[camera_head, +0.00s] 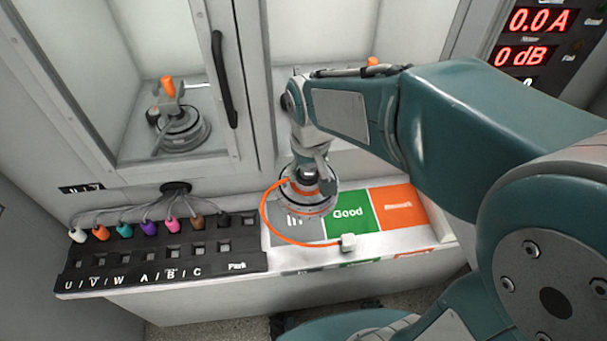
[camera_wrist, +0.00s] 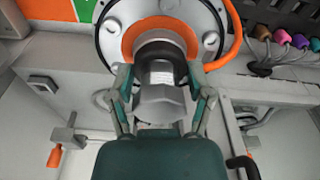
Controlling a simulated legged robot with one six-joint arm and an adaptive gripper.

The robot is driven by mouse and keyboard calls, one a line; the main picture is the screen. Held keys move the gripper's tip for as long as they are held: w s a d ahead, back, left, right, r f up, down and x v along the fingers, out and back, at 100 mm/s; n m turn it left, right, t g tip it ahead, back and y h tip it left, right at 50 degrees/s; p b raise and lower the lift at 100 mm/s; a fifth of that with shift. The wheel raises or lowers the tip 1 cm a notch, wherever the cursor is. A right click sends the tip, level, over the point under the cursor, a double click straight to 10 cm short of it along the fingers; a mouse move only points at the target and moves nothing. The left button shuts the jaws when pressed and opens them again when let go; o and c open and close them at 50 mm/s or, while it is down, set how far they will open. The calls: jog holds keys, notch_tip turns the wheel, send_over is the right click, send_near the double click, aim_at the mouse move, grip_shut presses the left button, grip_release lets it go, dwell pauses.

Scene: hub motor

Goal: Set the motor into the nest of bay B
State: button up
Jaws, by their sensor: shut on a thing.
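The motor (camera_head: 308,207) is a round grey hub with an orange ring, upright over the grey field of the marked shelf. In the wrist view its flange (camera_wrist: 108,42) fills the top middle. My gripper (camera_head: 310,176) is above it, its two fingers shut on the central shaft, as the wrist view shows (camera_wrist: 163,82). I cannot tell if the motor touches the shelf. An orange cable (camera_head: 268,225) runs from it to a white plug (camera_head: 348,242). The left bay's nest (camera_head: 180,130) has an orange-handled clamp (camera_head: 168,88). The right bay's nest is hidden behind my arm; bay letters are unreadable.
A framed door with a black handle (camera_head: 222,80) stands before the left bay. The shelf has a green Good field (camera_head: 348,212) and an orange field (camera_head: 398,205). Several coloured plugs (camera_head: 148,228) sit on a black socket strip (camera_head: 160,265). Red displays (camera_head: 538,20) show 0.0 A and 0 dB.

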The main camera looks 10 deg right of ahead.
jog(key=shift+w+d, duration=0.4)
jog(key=shift+w, duration=0.2)
jog(key=shift+w+d, duration=0.35)
jog(key=shift+w, duration=1.85)
jog(key=w+d+f, duration=0.1)
jog(key=w+d, duration=0.2)
jog(key=w, duration=0.9)
jog(key=w+d+f, duration=0.1)
jog(key=w+d, duration=0.3)
jog(key=w, duration=0.8)
jog(key=shift+w+f, duration=0.2)
jog(key=shift+f, duration=0.15)
jog(key=shift+r, duration=0.1)
jog(key=shift+d+r, duration=0.1)
jog(key=shift+r, duration=0.15)
jog(key=shift+f, duration=0.15)
jog(key=shift+f, duration=0.4)
